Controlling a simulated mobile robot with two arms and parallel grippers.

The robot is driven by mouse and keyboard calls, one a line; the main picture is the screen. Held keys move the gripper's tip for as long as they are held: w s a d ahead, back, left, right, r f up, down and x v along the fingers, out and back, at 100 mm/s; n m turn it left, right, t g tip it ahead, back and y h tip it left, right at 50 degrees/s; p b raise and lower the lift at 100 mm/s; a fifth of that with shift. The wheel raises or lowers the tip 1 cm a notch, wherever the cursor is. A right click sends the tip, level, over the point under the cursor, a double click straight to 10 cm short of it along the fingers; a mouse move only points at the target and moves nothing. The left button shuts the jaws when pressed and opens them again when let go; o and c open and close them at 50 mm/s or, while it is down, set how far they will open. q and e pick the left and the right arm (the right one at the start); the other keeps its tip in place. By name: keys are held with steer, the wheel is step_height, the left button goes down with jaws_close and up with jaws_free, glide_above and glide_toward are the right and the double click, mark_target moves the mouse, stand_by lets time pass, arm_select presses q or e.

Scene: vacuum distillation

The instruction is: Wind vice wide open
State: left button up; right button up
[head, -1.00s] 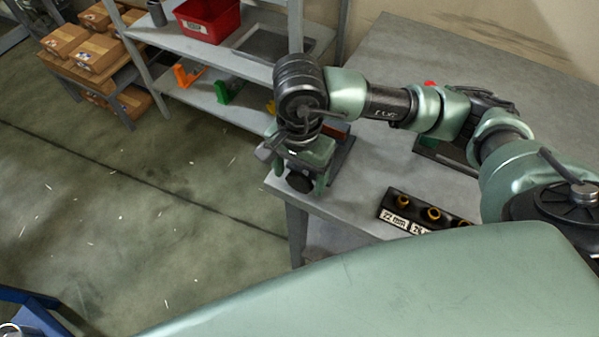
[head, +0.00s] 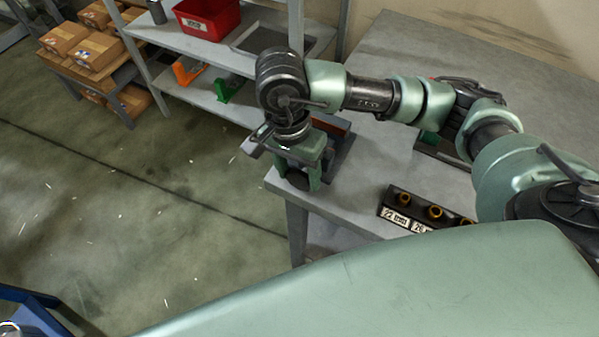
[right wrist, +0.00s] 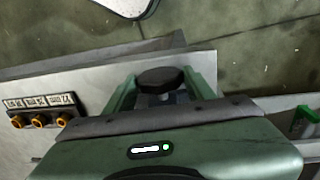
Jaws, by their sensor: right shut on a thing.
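My right gripper (head: 300,184) is at the near left corner of the grey bench. Its green fingers stand on either side of a black knob, the vice's handle, and are shut on it. The knob (right wrist: 160,79) shows between the fingers in the right wrist view. The vice is mostly hidden behind my gripper and wrist; a dark blue and brown part (head: 333,126) shows behind them on the bench. How far its jaws are apart cannot be seen. My left gripper is not in view.
A black block with brass fittings and number labels (head: 412,214) sits on the bench to the right. Shelves with a red bin (head: 208,17) and a green part (head: 229,90) stand behind. Open floor lies left of the bench.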

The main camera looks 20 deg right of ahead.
steer(key=shift+w+a+g+h, duration=0.1)
steer(key=shift+w+g+h, duration=0.1)
steer(key=shift+g+h, duration=0.3)
steer(key=shift+w+r+g, duration=0.1)
steer(key=shift+g, duration=0.2)
steer(key=shift+w+a+g+h+p, duration=0.1)
steer(key=shift+g+h+p, duration=0.1)
steer(key=shift+g+h, duration=0.45)
steer(key=shift+w+a+g+h+p, duration=0.1)
steer(key=shift+g+h+p, duration=0.1)
steer(key=shift+g+h, duration=0.4)
steer(key=shift+f, duration=0.2)
steer(key=o, duration=1.3)
steer(key=shift+s, duration=0.1)
steer(key=shift+f, duration=0.1)
